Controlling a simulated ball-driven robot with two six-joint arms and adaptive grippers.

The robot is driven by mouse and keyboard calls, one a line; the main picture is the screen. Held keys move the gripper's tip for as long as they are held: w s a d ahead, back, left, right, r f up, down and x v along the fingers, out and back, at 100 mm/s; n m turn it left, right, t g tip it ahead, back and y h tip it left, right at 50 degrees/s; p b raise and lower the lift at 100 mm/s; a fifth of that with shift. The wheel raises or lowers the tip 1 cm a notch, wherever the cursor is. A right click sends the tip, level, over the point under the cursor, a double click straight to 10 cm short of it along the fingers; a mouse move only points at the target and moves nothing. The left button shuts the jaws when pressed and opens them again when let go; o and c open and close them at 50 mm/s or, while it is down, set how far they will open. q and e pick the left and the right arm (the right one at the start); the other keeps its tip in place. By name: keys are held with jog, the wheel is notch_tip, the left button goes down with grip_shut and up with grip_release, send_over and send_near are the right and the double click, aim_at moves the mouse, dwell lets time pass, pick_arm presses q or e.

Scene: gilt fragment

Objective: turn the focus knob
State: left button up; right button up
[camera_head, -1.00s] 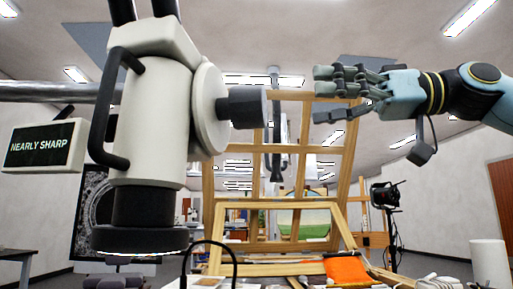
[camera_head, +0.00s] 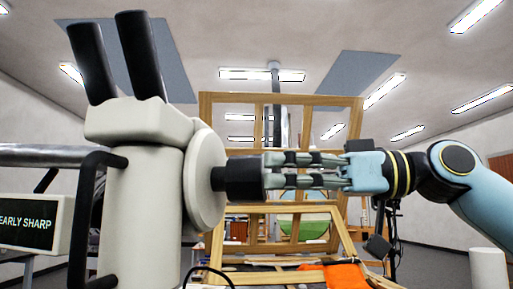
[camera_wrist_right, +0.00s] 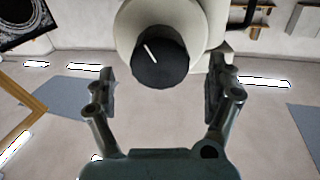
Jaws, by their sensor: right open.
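The focus knob (camera_head: 239,178) is a black cylinder on the right side of the white microscope (camera_head: 143,200). In the right wrist view the focus knob (camera_wrist_right: 160,62) faces me, with a white line tilted to the upper left. My right gripper (camera_head: 268,170) points left at the knob in the head view, its fingertips at the knob's end. In the wrist view the right gripper (camera_wrist_right: 160,85) is open, with one finger on each side of the knob and gaps showing. A sign (camera_head: 30,222) reads "EARLY SHARP", cut off at the left edge. My left gripper is not in view.
A wooden frame (camera_head: 210,105) stands behind the knob. An orange cloth (camera_head: 345,275) lies at the lower right. A white cylinder (camera_head: 489,268) is at the right edge. A black cable (camera_head: 205,268) arcs below the knob.

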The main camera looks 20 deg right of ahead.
aim_at(256, 179)
jog(key=p+x, duration=0.2)
jog(key=shift+w+a+r, duration=0.15)
jog(key=shift+w+a, duration=0.1)
jog(key=shift+a, duration=0.1)
jog(key=shift+w+a+p, duration=0.35)
jog(key=shift+a+p, duration=0.05)
jog(key=shift+a, duration=0.15)
jog(key=shift+c, duration=0.4)
